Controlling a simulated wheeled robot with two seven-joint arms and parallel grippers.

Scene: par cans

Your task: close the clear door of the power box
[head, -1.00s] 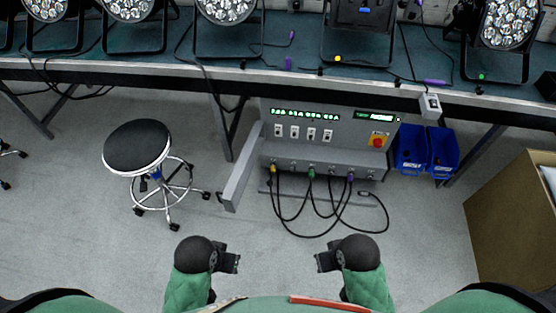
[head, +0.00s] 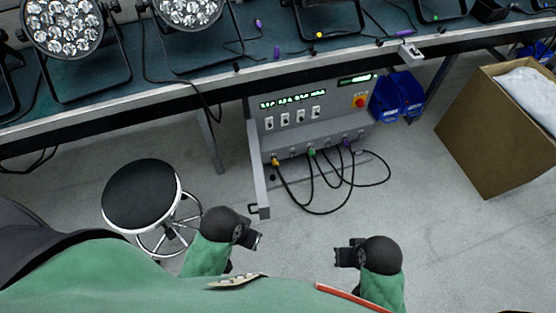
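The power box (head: 335,118) is a grey cabinet under the front of the bench, with green displays, a row of switches and a red knob on yellow. Its door (head: 257,165) is hinged at the left side and stands open toward me, seen nearly edge-on. My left gripper (head: 256,239) is in front of and below the door's lower end, apart from it. My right gripper (head: 338,256) is farther right, over the floor in front of the box. Both appear empty; their finger gaps are too small to make out.
A black round stool (head: 142,195) stands left of the door, close to my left arm. Black cables (head: 315,211) loop from the box's lower front. Blue bins (head: 398,95) and a cardboard box (head: 498,130) are at the right. Stage lights (head: 68,27) stand on the bench (head: 200,82).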

